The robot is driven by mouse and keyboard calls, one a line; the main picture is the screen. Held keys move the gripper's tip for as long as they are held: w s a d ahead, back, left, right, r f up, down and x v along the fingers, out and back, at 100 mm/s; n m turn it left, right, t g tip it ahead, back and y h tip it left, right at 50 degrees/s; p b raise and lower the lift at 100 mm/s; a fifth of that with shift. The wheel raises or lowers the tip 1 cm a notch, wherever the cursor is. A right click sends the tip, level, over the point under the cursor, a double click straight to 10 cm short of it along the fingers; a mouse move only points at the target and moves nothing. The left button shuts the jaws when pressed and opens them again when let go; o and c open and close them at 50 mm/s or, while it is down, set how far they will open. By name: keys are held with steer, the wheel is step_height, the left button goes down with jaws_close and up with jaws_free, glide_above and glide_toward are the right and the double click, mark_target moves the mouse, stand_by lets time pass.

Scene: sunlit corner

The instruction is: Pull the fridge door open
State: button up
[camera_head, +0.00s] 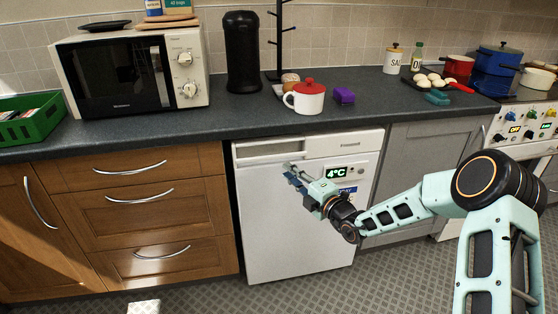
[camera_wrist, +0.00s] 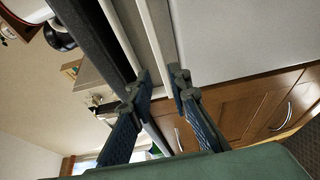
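The fridge (camera_head: 290,235) is the white under-counter unit with a 4°C display, and its door looks shut. A long recessed grip (camera_head: 270,148) runs along the top left of its front. My gripper (camera_head: 291,171) is in front of the upper door, just below and right of that grip. In the wrist view my gripper (camera_wrist: 160,79) has its two fingers apart, with nothing clearly held between them. The white door panel (camera_wrist: 230,40) and pale strips near the fridge top lie beyond the fingertips. I cannot tell whether the fingers touch the fridge.
The dark countertop (camera_head: 200,123) overhangs the fridge. Wooden drawers (camera_head: 160,205) are to the left, a grey cabinet (camera_head: 415,160) to the right.

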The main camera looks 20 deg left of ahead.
mark_target(273, 158)
steer(key=b+x, duration=0.2)
steer(key=x, duration=0.9)
steer(key=shift+d, duration=0.1)
jaws_close()
